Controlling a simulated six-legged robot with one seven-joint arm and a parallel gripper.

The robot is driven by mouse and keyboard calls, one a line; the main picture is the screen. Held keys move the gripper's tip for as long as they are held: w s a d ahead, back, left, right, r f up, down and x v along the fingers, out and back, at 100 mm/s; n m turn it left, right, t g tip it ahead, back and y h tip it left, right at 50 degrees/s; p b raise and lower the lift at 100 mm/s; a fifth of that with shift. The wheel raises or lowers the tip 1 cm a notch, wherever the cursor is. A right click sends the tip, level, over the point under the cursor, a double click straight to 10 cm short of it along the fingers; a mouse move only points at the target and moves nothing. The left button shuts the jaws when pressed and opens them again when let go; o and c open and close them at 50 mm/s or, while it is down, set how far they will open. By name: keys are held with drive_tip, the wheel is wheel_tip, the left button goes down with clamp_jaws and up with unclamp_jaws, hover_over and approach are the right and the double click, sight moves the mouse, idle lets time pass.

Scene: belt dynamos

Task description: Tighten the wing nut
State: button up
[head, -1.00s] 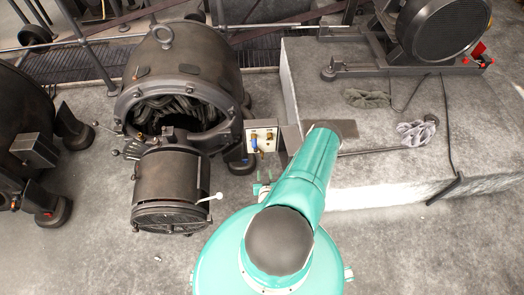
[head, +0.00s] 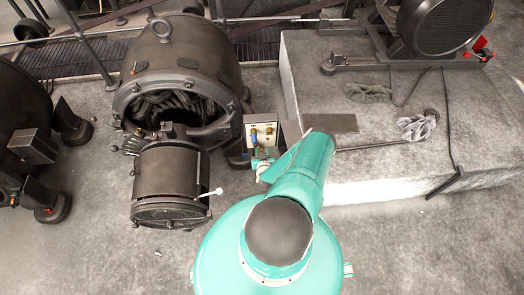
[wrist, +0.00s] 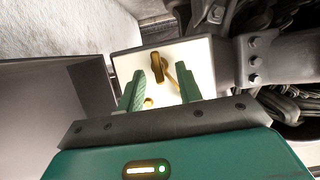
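The terminal panel (head: 264,123) is a pale plate on the side of the dark dynamo. Brass fittings (head: 270,131) and a blue part (head: 254,139) show on it. In the wrist view, a brass piece that looks like the wing nut (wrist: 157,66) stands on the panel (wrist: 203,62), between the fingertips as seen from the wrist. A small brass knob (wrist: 148,103) is lower. My gripper (wrist: 160,72) is open, with two green fingers pointing at the panel. I see no clear contact with the brass. In the head view, my gripper (head: 262,167) is just below the panel.
The dark dynamo (head: 190,65) with its front drum (head: 168,173) and white-tipped lever (head: 212,192) is left of my arm. A raised concrete block (head: 375,135) is to the right, with a grey cloth (head: 418,126) on it. A dark box (wrist: 60,95) flanks the panel.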

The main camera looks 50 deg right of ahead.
drive_tip(key=shift+w+d+f, duration=0.25)
drive_tip(key=shift+w+d, duration=0.15)
drive_tip(key=shift+d, duration=0.1)
clamp_jaws()
